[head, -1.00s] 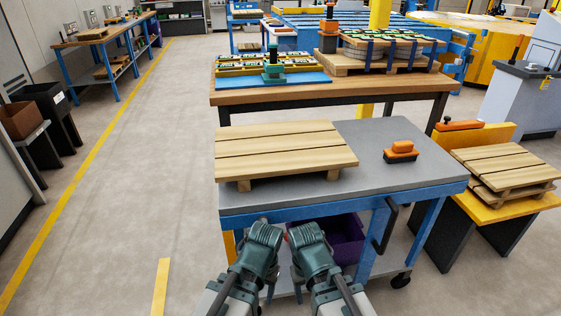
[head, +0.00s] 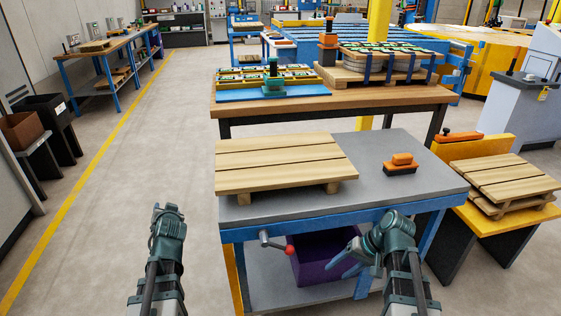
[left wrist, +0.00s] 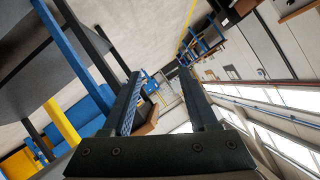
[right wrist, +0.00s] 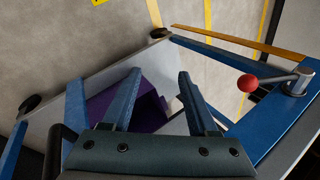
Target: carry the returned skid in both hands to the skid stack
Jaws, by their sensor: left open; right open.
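The returned skid, a light wooden slatted pallet (head: 285,160), lies flat on the grey top of the blue cart (head: 400,165). Another skid, or a short stack of them (head: 508,182), sits on the yellow stand at the right. My left gripper (head: 167,215) is left of the cart's front corner, apart from the skid; in the left wrist view its two fingers (left wrist: 165,100) are spread with nothing between them. My right gripper (head: 350,258) is in front of the cart, below its top edge; in the right wrist view its fingers (right wrist: 158,100) are open and empty.
An orange-handled tool (head: 402,165) lies on the cart top, right of the skid. A red-knobbed lever (head: 275,245) juts from the cart front. A purple bin (head: 325,258) sits on its lower shelf. A wooden bench (head: 330,98) stands behind.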

